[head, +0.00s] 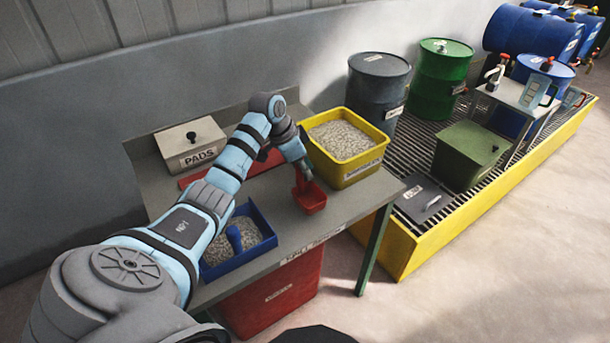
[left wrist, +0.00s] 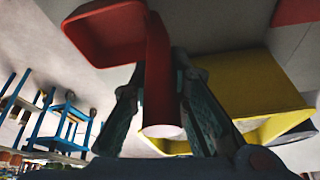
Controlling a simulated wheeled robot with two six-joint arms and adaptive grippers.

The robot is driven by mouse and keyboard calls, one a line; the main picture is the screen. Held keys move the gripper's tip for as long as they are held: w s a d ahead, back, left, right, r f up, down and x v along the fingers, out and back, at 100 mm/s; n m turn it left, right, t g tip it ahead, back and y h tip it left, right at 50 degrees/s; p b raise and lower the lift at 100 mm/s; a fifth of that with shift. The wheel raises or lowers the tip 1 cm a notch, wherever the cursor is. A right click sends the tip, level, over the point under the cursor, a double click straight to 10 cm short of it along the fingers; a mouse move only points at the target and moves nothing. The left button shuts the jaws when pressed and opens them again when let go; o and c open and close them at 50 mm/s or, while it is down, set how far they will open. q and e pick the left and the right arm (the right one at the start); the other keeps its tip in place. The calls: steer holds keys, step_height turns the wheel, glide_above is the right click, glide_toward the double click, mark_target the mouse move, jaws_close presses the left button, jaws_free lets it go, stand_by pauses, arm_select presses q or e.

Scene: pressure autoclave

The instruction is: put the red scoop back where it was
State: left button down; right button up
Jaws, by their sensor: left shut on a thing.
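The red scoop (head: 312,200) is held by my left gripper (head: 303,173) just over the bench, left of and in front of the yellow bin. In the left wrist view the scoop's handle (left wrist: 158,85) runs between the fingers of my left gripper (left wrist: 175,95), and its tray-like bowl (left wrist: 106,32) sticks out past them. I cannot tell whether the scoop touches the bench. A red mat or strip (head: 195,178) lies on the bench at the back, partly hidden by my left arm. My right gripper is not in view.
The yellow bin (head: 374,172) full of pale granules stands right of the scoop. A blue tray (head: 268,243) with granules and a blue tool stands at the front left. A PADS box (head: 192,157) is at the back. Bare bench (head: 285,212) lies between tray and bin.

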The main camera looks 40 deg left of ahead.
arm_select(q)
steer(key=shift+f, duration=0.8)
steer(key=shift+a, duration=0.15)
steer(key=c, duration=1.5)
jaws_free()
steer(key=shift+c, duration=0.2)
steer(key=p+v, duration=0.2)
steer(key=v, duration=1)
